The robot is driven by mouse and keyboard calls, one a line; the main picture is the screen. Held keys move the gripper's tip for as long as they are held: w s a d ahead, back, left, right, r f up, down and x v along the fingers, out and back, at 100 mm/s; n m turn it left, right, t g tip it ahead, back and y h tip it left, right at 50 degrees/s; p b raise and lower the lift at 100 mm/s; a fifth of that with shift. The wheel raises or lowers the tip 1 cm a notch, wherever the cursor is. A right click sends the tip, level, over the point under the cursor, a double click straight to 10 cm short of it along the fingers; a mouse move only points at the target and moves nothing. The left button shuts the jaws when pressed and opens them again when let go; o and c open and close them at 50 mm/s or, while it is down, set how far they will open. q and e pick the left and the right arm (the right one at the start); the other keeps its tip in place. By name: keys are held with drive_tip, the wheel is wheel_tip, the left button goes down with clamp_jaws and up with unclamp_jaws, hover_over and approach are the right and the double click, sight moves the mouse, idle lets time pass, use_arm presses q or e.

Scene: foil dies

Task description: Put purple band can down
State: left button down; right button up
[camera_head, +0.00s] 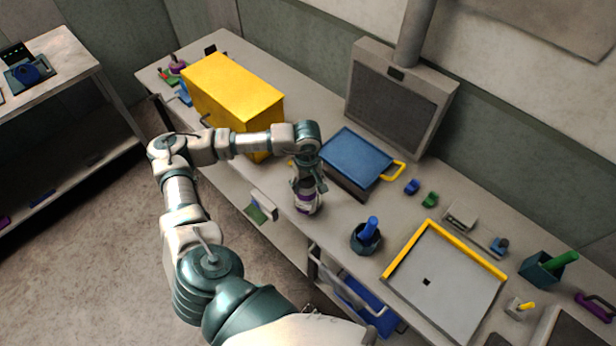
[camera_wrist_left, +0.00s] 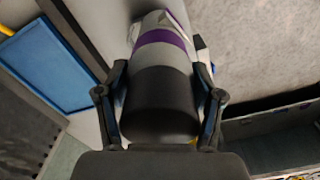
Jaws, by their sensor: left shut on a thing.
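The purple band can (camera_head: 307,207) is at the front edge of the workbench in the head view, below my left gripper (camera_head: 308,186). In the left wrist view the can (camera_wrist_left: 160,72) has a dark grey end, a light grey body and a purple band. The two fingers of my left gripper (camera_wrist_left: 160,100) are shut on its sides. I cannot tell whether the can touches the bench (camera_head: 330,216). My right gripper is not in view.
A blue-lidded box (camera_head: 356,156) stands just behind the can, and a yellow box (camera_head: 232,92) is to the left. A dark cup with a blue handle (camera_head: 366,238) and a yellow-edged tray (camera_head: 445,275) are to the right. An open drawer (camera_head: 360,300) juts out below.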

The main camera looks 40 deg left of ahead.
use_arm(q)
drive_tip(key=w+a+f, duration=0.1)
drive_tip(key=f, duration=0.1)
drive_tip(key=w+a+f+p, duration=0.1)
drive_tip(key=w+f, duration=0.1)
drive_tip(key=shift+w+a+p, duration=0.1)
drive_tip(key=shift+a+p, duration=0.05)
drive_tip(key=shift+p, duration=0.15)
drive_tip(key=shift+c, duration=0.8)
unclamp_jaws()
drive_tip(key=shift+d, duration=0.2)
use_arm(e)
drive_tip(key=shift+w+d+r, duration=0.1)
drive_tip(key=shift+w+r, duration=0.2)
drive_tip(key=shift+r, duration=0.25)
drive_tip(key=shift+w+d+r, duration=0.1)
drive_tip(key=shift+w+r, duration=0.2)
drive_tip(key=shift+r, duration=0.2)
use_arm(q)
wheel_tip(320, 180, up, 12)
drive_tip(key=b, duration=0.2)
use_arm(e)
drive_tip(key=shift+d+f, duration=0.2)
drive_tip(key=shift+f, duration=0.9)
